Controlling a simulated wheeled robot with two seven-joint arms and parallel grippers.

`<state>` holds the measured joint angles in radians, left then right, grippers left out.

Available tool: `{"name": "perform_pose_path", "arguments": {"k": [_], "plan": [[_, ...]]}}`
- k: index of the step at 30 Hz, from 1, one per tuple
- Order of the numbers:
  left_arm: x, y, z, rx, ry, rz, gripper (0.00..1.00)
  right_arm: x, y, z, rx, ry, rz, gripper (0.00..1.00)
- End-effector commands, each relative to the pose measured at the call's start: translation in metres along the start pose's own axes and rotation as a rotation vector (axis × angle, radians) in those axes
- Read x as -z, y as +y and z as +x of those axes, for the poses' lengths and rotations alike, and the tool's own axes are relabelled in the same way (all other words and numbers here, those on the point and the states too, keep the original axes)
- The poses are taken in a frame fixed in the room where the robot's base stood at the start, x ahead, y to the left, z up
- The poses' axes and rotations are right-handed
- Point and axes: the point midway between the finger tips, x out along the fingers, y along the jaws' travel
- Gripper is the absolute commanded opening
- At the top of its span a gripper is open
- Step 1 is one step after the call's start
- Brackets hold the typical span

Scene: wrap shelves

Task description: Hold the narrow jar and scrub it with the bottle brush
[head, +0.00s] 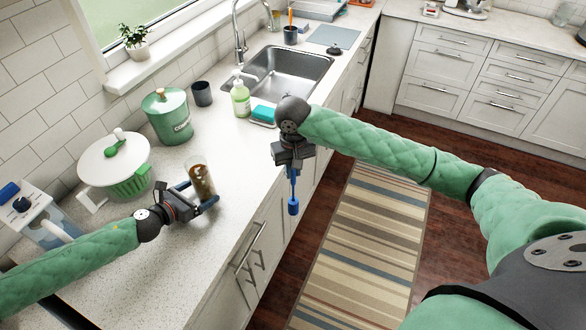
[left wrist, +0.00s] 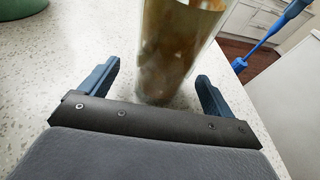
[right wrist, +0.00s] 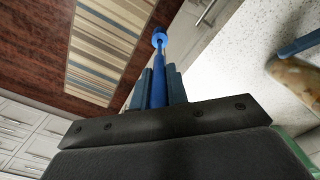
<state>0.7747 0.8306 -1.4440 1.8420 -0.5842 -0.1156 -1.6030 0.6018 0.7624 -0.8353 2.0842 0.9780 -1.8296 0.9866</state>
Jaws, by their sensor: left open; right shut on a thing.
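The narrow jar (head: 200,180) is a clear, brown-stained glass standing upright on the counter. In the left wrist view the jar (left wrist: 175,50) stands between the two blue fingers. My left gripper (head: 194,196) is open around its lower part, with a gap on each side. The blue bottle brush (head: 293,200) hangs head down from my right gripper (head: 293,170), past the counter's front edge above the floor. In the right wrist view the brush (right wrist: 159,62) sits between the closed fingers. The jar (right wrist: 292,75) also shows at that view's right edge.
A white-and-green salad spinner (head: 115,170) and a green canister (head: 167,118) stand behind the jar. A soap bottle (head: 240,98) and a sponge (head: 263,114) are beside the sink (head: 290,75). The counter (head: 215,245) in front of the jar is clear.

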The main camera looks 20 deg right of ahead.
Motion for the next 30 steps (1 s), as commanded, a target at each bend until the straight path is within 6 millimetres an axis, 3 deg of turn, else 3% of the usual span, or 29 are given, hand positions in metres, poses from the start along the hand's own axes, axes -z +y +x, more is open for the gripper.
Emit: {"name": "perform_pose_path", "arguments": {"k": [30], "plan": [[0.0,0.0,0.012,0.0,0.0,0.0,0.89,0.0,0.0,-0.004,0.0,0.0,0.0,0.0]]}}
